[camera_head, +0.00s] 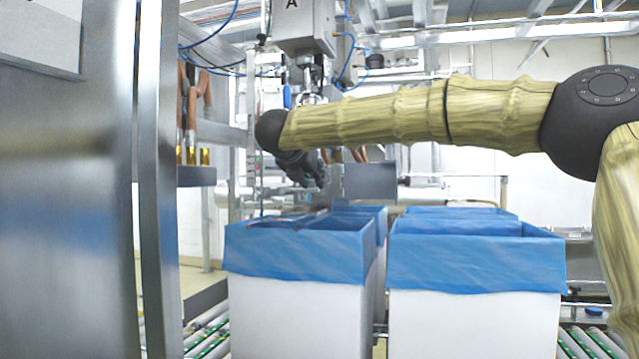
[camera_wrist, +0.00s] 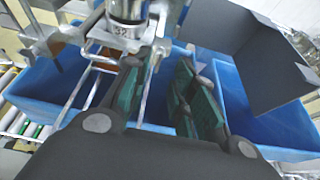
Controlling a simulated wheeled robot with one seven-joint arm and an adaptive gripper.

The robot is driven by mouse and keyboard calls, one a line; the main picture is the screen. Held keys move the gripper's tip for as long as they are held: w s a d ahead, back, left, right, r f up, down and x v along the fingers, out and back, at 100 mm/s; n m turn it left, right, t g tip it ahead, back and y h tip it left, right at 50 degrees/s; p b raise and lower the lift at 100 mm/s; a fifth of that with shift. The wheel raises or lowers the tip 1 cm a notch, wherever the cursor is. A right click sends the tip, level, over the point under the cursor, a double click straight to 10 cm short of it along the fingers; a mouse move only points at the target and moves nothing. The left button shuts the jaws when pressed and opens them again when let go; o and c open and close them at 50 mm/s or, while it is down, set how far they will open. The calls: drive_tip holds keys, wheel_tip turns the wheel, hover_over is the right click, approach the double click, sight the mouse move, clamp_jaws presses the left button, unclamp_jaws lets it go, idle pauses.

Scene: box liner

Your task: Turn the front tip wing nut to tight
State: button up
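My gripper (camera_head: 303,168) is dark and hangs under the end of my arm, below the machine head marked A (camera_head: 303,28). In the wrist view my gripper (camera_wrist: 160,82) shows two fingers with green pads and a gap between them. I see nothing held in the gap. A round metal tip (camera_wrist: 127,10) marked 32 stands just beyond the fingers at the top, with a metal bracket and rods (camera_wrist: 98,52) beside the left finger. I cannot clearly make out the wing nut; the fingers and bracket may hide it.
White boxes with blue liners (camera_head: 300,250) (camera_head: 475,262) stand below on roller conveyors (camera_head: 205,335). A grey plate (camera_head: 370,182) is right of the gripper; it also looms at the right in the wrist view (camera_wrist: 262,60). A steel post (camera_head: 158,180) stands at left.

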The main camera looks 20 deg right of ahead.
drive_tip(key=v, duration=0.7)
drive_tip(key=shift+s+a, duration=0.15)
drive_tip(key=shift+s, duration=0.2)
drive_tip(key=shift+r, duration=0.15)
